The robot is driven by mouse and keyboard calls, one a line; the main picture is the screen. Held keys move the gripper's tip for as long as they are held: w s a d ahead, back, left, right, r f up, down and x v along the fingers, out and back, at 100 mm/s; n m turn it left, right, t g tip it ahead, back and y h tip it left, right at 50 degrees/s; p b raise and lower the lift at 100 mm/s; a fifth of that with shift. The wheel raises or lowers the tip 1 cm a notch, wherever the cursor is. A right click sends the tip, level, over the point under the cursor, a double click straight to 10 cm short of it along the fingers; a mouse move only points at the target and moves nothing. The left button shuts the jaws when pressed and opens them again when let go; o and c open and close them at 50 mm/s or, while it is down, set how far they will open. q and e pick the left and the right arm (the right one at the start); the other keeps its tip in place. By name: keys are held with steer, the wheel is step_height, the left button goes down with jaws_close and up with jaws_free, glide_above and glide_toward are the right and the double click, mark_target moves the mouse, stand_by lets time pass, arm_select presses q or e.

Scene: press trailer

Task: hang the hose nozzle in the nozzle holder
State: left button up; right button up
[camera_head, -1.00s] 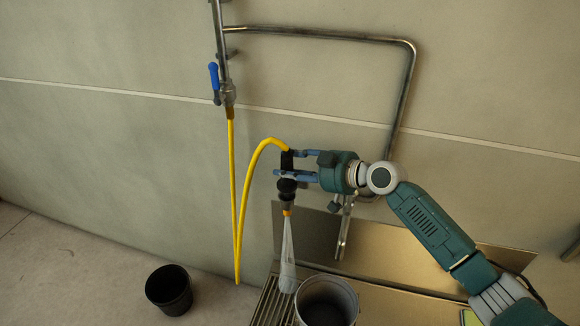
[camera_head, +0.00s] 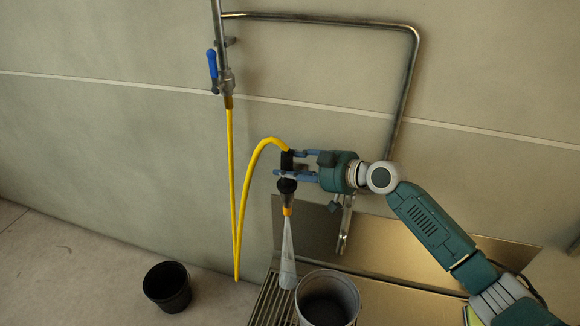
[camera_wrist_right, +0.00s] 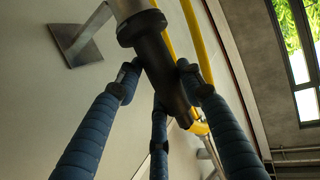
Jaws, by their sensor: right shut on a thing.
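The hose nozzle (camera_head: 286,186) is black with an orange ring at its lower end, and hangs upright, pointing down. A pale, translucent cone like a water spray (camera_head: 287,255) runs down from its tip. My right gripper (camera_head: 283,164) is shut on the nozzle from the right, below where the yellow hose (camera_head: 257,160) enters. In the right wrist view the blue fingers (camera_wrist_right: 160,85) close around the black nozzle body (camera_wrist_right: 158,62). I cannot clearly identify the nozzle holder; a metal plate with a rod (camera_wrist_right: 75,40) shows in that view. My left gripper is not in view.
A valve with a blue handle (camera_head: 212,64) sits on the vertical wall pipe, above the hose. A bent metal pipe (camera_head: 330,20) runs along the wall. A grey bucket (camera_head: 328,278) stands on a metal grate (camera_head: 271,303). A black bucket (camera_head: 167,287) stands on the floor.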

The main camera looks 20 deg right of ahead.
steer(key=o, duration=1.2)
steer(key=shift+r, duration=0.1)
steer(key=shift+o, duration=0.2)
